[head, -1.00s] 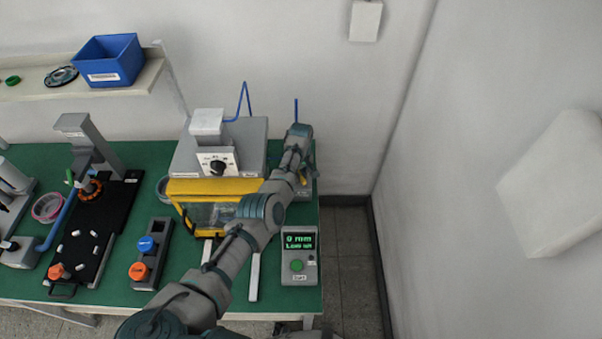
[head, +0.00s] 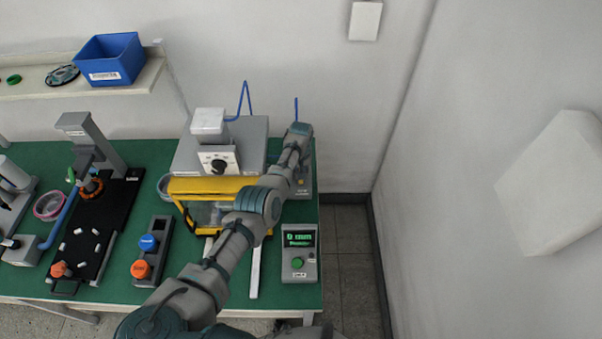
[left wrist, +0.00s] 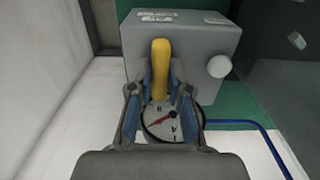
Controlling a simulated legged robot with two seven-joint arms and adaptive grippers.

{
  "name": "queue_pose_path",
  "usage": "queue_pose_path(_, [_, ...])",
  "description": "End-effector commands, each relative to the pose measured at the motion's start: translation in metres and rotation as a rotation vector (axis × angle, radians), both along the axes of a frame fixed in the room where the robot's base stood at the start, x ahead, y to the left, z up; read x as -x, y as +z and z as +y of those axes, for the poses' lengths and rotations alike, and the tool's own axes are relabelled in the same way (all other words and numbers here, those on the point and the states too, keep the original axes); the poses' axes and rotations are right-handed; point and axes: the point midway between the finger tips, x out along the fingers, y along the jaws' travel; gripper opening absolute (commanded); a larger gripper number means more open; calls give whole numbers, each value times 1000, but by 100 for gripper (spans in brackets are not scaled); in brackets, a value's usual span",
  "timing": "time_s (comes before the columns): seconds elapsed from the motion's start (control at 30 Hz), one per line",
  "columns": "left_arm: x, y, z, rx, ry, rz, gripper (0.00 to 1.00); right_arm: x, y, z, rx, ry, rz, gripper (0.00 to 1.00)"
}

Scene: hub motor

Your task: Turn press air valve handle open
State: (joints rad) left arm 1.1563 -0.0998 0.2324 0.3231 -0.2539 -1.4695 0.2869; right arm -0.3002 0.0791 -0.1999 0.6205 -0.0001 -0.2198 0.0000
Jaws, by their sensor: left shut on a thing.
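The yellow valve handle (left wrist: 160,68) stands between the fingers of my left gripper (left wrist: 161,75) in the left wrist view, and the gripper is shut on it. The handle points along the fingers and sits on the face of a grey air valve box (left wrist: 200,52). A round gauge (left wrist: 172,123) with a red needle shows behind the fingers. In the head view the valve box (head: 305,187) is at the table's back right corner, partly hidden by my left arm. My left gripper's fingers are hidden there, and my right gripper is not in view.
The grey and yellow press (head: 187,185) stands left of my arm. A display box (head: 299,264) reading 0 mm sits at the front right of the green table (head: 205,290). A blue tube (left wrist: 265,130) runs near the valve box. Walls are behind and to the right.

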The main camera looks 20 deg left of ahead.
Motion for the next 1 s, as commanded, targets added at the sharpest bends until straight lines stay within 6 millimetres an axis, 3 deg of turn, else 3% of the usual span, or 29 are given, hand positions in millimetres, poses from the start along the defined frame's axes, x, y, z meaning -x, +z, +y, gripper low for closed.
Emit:
queue_pose_path(0.27, [-5, 6, 1, -1, -1, -18, 0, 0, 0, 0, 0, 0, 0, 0])
queue_pose_path(0.3, [-5, 6, 1, -1, -1, -19, 23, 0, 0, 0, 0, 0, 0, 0])
queue_pose_path(0.4, [-5, 5, 1, 0, -1, -16, 43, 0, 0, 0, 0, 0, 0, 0])
queue_pose_path(0.77, [-2, 6, 0, 0, 0, -8, 43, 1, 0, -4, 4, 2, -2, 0])
queue_pose_path(1.0, [-4, 42, 0, -1, 1, -13, 43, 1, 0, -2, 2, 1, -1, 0])
